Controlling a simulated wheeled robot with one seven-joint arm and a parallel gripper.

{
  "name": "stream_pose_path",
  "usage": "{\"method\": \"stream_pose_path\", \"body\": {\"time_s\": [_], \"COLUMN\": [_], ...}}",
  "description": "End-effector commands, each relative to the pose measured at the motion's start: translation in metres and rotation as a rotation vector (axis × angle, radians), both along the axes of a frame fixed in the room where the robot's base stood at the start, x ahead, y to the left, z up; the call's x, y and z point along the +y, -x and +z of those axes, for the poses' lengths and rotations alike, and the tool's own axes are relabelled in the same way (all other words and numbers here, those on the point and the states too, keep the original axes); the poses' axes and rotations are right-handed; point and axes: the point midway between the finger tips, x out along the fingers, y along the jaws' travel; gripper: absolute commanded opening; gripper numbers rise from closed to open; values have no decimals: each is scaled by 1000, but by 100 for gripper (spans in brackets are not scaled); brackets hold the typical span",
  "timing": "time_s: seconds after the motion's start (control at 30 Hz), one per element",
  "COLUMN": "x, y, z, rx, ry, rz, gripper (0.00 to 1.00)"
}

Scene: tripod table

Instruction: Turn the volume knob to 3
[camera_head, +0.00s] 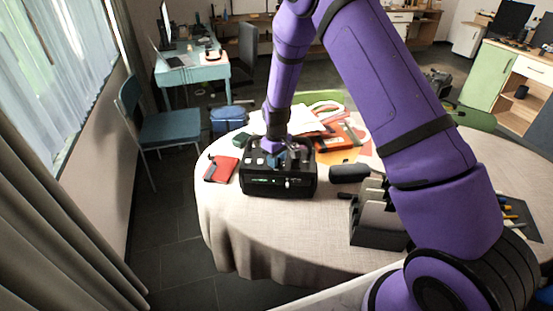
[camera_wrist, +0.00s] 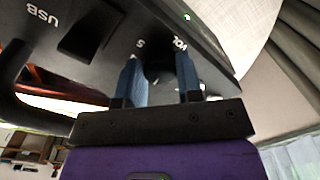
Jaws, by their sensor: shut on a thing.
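The black radio-like device (camera_head: 279,184) stands on the round table, below my purple arm in the head view. In the wrist view its dark top panel (camera_wrist: 100,15) shows upside down, with "USB" and "VOL" labels and a mark like a 5. My gripper (camera_wrist: 158,64) has its two blue fingers on either side of the dark round volume knob (camera_wrist: 158,73), beside the "VOL" label, and is shut on it. The knob's pointer is hidden or too dark to read. In the head view my gripper (camera_head: 272,158) is down at the device's top.
A red notebook (camera_head: 221,169) lies left of the device on the pale tablecloth (camera_head: 240,225). Papers and an orange-red book (camera_head: 340,138) lie behind it. A grey block-like holder (camera_head: 372,226) stands to its right, near my arm. A blue chair (camera_head: 170,127) stands behind left.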

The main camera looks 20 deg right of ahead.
Motion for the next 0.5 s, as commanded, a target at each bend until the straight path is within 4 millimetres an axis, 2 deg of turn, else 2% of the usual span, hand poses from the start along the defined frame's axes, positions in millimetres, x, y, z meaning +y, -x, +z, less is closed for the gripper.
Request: {"method": "stream_pose_path", "body": {"time_s": [0.5], "x": [0], "y": [0], "z": [0], "rx": [-1], "ry": [1], "rz": [-386], "gripper": [9]}}
